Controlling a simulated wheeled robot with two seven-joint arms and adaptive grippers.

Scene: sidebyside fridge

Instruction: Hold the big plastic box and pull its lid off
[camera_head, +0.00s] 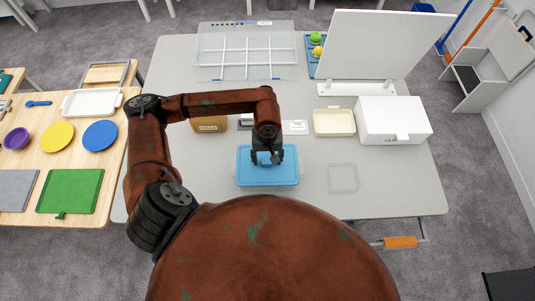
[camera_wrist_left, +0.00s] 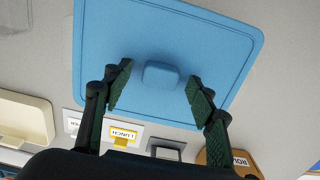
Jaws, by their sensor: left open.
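The big plastic box (camera_head: 300,172) stands on the grey table in front of me, its pale body mostly hidden under its lid. The flat blue lid (camera_head: 267,177) covers the top; it also fills much of the left wrist view (camera_wrist_left: 205,35). A raised blue knob (camera_wrist_left: 161,74) sits on the lid. My left gripper (camera_head: 267,159) is directly above the lid, pointing down. In the wrist view its open fingers (camera_wrist_left: 159,77) are on either side of the knob, with gaps on both sides. My right gripper is not in view.
A cream container (camera_head: 334,122), a white box (camera_head: 393,120) and a thin clear square (camera_head: 343,178) lie to the right. A brown labelled box (camera_head: 209,125) is behind left. A clear divided container (camera_head: 247,52) stands at the back. Table is free right of the clear square.

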